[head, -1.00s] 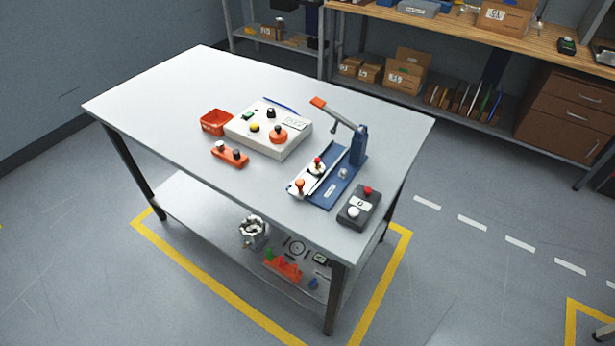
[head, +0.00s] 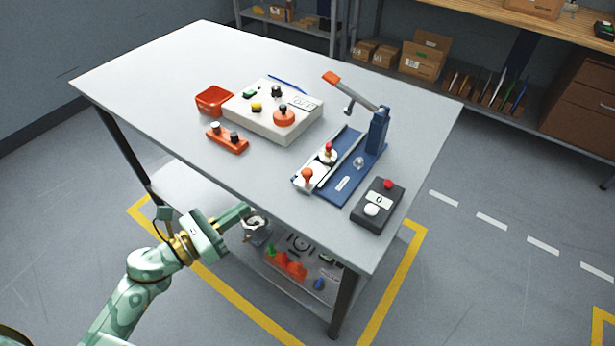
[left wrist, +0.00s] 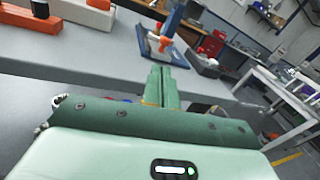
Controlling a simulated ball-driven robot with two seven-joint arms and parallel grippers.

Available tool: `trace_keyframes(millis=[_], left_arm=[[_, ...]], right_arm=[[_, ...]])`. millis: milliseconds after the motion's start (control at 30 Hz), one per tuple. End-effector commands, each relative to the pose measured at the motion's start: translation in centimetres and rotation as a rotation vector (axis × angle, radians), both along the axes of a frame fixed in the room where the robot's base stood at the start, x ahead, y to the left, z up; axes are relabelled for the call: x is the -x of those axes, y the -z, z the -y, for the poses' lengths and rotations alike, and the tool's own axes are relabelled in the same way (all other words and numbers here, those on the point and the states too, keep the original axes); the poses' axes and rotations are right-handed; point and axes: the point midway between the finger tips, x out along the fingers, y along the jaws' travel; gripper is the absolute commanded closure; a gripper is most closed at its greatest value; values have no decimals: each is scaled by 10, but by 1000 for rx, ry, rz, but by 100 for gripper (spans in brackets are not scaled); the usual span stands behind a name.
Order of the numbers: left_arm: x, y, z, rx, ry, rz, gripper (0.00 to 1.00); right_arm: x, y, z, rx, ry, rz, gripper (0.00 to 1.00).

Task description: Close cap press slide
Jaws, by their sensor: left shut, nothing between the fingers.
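The cap press is a blue base (head: 345,186) with a blue post (head: 376,132) and a lever with an orange handle (head: 332,78), which is raised. A pale slide (head: 318,168) sits on its left part, with an orange knob (head: 307,174) at the near end and a small red-topped piece (head: 328,150) on it. The press also shows in the left wrist view (left wrist: 160,52). My left gripper (head: 246,211) is shut and empty, off the table's near left edge, well apart from the press. Its closed fingers (left wrist: 160,85) point toward the press in the left wrist view. My right gripper is not in view.
A black box (head: 377,206) with red and white buttons stands right of the press.

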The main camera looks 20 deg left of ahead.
Motion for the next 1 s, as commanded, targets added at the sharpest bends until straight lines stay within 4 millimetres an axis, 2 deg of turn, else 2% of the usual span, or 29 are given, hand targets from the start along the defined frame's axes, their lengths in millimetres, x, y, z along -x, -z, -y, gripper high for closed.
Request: trace_keyframes(millis=[100, 267, 700, 1000], left_arm=[[4, 1, 6, -112, 37, 75, 100], [-4, 0, 11, -145, 36, 100, 100], [-77, 0, 62, -140, 35, 98, 100], [-107, 2, 83, -141, 34, 95, 100]], right_arm=[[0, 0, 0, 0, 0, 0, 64], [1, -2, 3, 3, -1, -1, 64], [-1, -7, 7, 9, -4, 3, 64], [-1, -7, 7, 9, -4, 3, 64]])
